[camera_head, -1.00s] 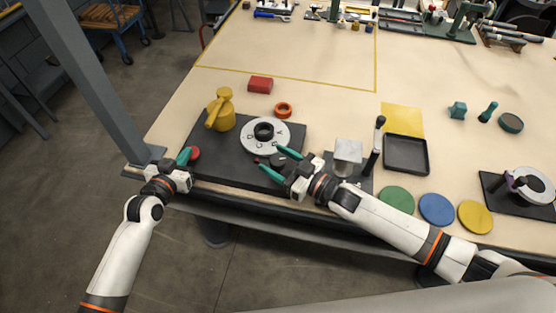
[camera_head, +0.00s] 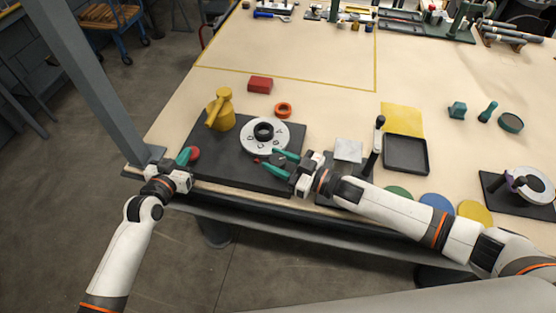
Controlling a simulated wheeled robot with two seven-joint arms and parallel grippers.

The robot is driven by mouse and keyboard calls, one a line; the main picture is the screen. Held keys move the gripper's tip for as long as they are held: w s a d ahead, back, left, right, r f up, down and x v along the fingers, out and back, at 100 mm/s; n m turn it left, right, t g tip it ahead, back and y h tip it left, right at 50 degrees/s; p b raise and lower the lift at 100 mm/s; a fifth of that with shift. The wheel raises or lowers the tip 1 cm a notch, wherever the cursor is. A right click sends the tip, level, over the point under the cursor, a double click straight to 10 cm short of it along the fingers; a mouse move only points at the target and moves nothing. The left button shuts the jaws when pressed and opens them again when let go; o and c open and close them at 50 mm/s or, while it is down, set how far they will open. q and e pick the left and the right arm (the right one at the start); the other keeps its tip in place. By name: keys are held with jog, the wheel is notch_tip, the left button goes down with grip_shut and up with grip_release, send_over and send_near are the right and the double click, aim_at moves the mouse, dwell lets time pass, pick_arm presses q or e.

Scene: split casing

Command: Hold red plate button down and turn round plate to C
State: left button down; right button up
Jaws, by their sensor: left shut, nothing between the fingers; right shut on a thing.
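The round plate (camera_head: 251,146) is a pale disc with dark letters and a black ring-shaped hub (camera_head: 264,130), on a dark base (camera_head: 225,167). I cannot read which letter is at the small red mark (camera_head: 257,161). A dark round knob (camera_head: 278,159) sits at the plate's near-right edge. My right gripper (camera_head: 277,161) is shut on this knob, one finger on either side. The red button (camera_head: 194,153) is at the left front of the base. My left gripper (camera_head: 185,156) is shut and empty, its tips at the button; I cannot tell if it is pressed down.
A yellow post with a lever (camera_head: 221,108) stands on the base behind the button. A grey block (camera_head: 348,151), a black lever (camera_head: 376,145) and a black tray (camera_head: 406,154) are right of my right gripper.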

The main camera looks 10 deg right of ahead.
pick_arm(q)
jog(key=shift+s+f, duration=0.1)
jog(key=shift+f, duration=0.3)
pick_arm(e)
jog(key=shift+s, duration=0.1)
jog(key=o, duration=1)
jog(key=shift+c, duration=0.2)
jog(key=shift+d, duration=0.1)
jog(key=v, duration=1.2)
pick_arm(q)
jog(key=shift+r, duration=0.1)
pick_arm(e)
jog(key=shift+r, duration=0.1)
